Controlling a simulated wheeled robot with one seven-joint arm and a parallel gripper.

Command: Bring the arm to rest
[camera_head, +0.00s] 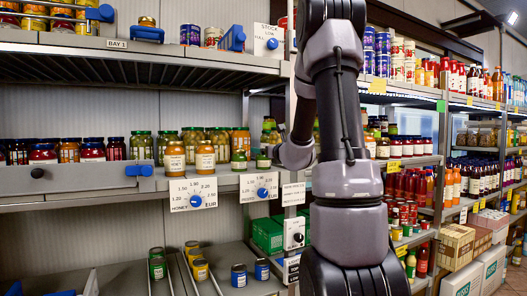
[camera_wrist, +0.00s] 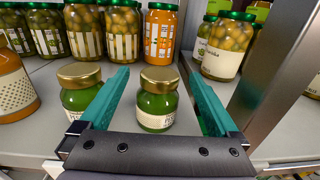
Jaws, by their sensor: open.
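In the wrist view my gripper (camera_wrist: 158,78) is open, with its two teal fingers apart. A green jar (camera_wrist: 157,106) with a gold lid stands upright on the shelf between the fingers, with visible gaps on both sides. A second green jar (camera_wrist: 80,98) stands just outside the left finger. In the head view my arm (camera_head: 345,150) fills the middle and reaches toward the middle shelf (camera_head: 100,192). The gripper itself is mostly hidden there behind the arm.
Taller olive jars (camera_wrist: 124,30) and an orange jar (camera_wrist: 160,32) stand behind the fingers. A metal upright (camera_wrist: 265,85) is close on the right. In the head view a blue price dial (camera_head: 263,193) sits on the shelf edge, and loose jars (camera_head: 239,275) stand on the lower shelf.

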